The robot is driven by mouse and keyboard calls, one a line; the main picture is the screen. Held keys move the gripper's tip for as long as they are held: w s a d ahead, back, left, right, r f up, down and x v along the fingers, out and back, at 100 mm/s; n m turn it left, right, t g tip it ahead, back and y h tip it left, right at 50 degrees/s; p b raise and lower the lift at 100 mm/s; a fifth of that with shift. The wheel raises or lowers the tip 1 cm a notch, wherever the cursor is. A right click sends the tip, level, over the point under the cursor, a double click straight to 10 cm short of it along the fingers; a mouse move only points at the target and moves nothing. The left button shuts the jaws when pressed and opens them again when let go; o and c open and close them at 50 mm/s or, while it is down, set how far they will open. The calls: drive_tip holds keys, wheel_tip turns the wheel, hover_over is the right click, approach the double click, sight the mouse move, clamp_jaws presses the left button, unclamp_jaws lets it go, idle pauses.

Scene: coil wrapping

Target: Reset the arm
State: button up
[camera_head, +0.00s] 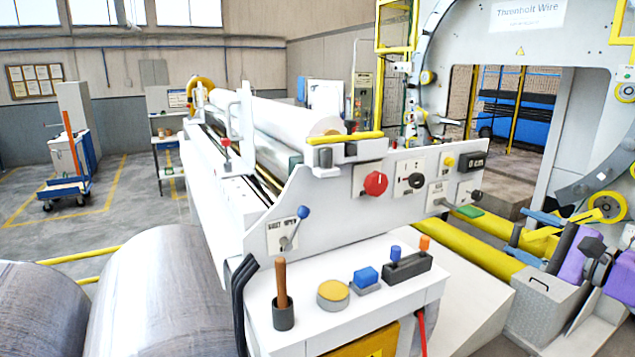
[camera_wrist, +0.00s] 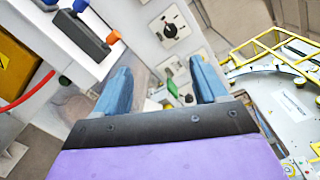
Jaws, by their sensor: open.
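My gripper (camera_head: 512,232) is at the right of the head view, with blue fingers and a purple body, beside the right end of the white wrapping machine (camera_head: 225,225). In the wrist view my gripper (camera_wrist: 160,76) shows its two blue fingers spread wide apart. Nothing is held between them. Beyond the fingers are the machine's white panel and a black rotary knob (camera_wrist: 172,30). The green-handled lever (camera_head: 468,211) is left of the fingertips in the head view, apart from them as far as I can tell.
A front shelf carries a wooden-handled stick in a cup (camera_head: 282,292), a yellow button (camera_head: 333,294) and a black box with blue and orange knobs (camera_head: 407,266). A red knob (camera_head: 375,183) is on the panel. A large ring frame (camera_head: 430,50) stands behind. Big coils (camera_head: 160,290) lie lower left.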

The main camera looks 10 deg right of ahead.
drive_tip(key=w+a+f+n+g+y+b, duration=0.1)
drive_tip(key=a+f+n+g+y, duration=0.15)
drive_tip(key=a, duration=0.65)
drive_tip(key=w+a+f+n+g+y+b, duration=0.1)
drive_tip(key=a+n+g, duration=0.3)
drive_tip(key=a, duration=0.6)
drive_tip(key=s+a+f+n+g+h+b, duration=0.1)
drive_tip(key=s+a+f+n+g, duration=0.2)
drive_tip(key=a, duration=0.4)
drive_tip(key=s+a+f+n+g+b, duration=0.1)
drive_tip(key=s+a+f+n+g, duration=0.15)
drive_tip(key=a+f, duration=0.35)
drive_tip(key=s+a+f+n+g+h+b, duration=0.2)
drive_tip(key=s+a+f+n+g+h, duration=0.3)
drive_tip(key=s+f, duration=0.65)
drive_tip(key=s+d+f+n+h+b, duration=0.1)
drive_tip(key=s+d+f+h, duration=0.1)
drive_tip(key=s+f, duration=0.2)
drive_tip(key=s+d+f+n+g+h+b, duration=0.1)
drive_tip(key=s+f, duration=0.3)
drive_tip(key=s, duration=0.5)
drive_tip(key=shift+s+d+f+h, duration=0.25)
drive_tip(key=shift+d+f+h, duration=0.25)
drive_tip(key=shift+d, duration=0.4)
drive_tip(key=shift+d+r, duration=0.1)
